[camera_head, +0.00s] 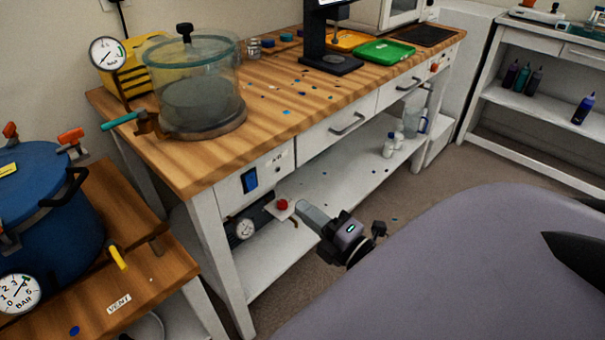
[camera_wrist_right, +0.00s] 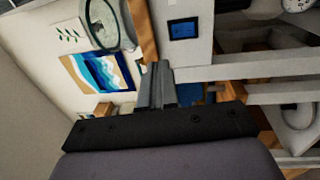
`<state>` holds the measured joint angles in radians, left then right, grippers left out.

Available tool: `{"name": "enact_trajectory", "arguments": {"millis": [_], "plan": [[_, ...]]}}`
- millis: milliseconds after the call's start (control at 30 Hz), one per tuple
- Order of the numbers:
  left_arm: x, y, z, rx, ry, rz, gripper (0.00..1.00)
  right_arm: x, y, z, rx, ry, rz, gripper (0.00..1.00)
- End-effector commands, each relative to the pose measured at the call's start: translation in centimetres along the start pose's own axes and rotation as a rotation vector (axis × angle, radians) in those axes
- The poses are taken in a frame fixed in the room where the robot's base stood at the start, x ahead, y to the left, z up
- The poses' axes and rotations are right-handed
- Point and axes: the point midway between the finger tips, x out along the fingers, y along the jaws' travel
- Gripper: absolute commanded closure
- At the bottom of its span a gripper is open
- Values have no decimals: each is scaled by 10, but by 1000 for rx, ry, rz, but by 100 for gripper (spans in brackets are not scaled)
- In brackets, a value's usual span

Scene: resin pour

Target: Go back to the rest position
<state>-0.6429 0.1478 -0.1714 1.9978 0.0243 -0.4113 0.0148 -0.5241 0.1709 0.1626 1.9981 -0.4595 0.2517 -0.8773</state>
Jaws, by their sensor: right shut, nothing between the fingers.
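My right gripper (camera_wrist_right: 158,85) is shut and empty in the right wrist view, with its grey fingers together. In the head view the right gripper (camera_head: 308,213) is low in front of the wooden workbench (camera_head: 205,165), beside its lower shelf and apart from the bench top. My left gripper is not in view.
A clear vacuum chamber (camera_head: 200,95) stands on the bench, with a yellow pump (camera_head: 125,72) behind it. A blue pressure pot (camera_head: 40,205) is on the lower table at left. Bottles (camera_head: 388,147) and a jug (camera_head: 413,122) stand on the shelf. Floor (camera_head: 440,185) is clear between benches.

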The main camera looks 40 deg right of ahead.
Motion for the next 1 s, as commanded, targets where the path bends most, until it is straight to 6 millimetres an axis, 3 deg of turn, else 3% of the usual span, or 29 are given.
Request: {"name": "enact_trajectory", "arguments": {"millis": [567,667,767,1000], "plan": [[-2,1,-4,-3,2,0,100,0,-1,-1,30,-5,-13,100],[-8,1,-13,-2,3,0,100,-3,-6,-7,175,-29,-71,100],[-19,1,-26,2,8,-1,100,-12,-20,-21,445,-88,-185,100],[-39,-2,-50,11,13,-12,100,-58,-66,-80,1139,-323,-512,100]]}}
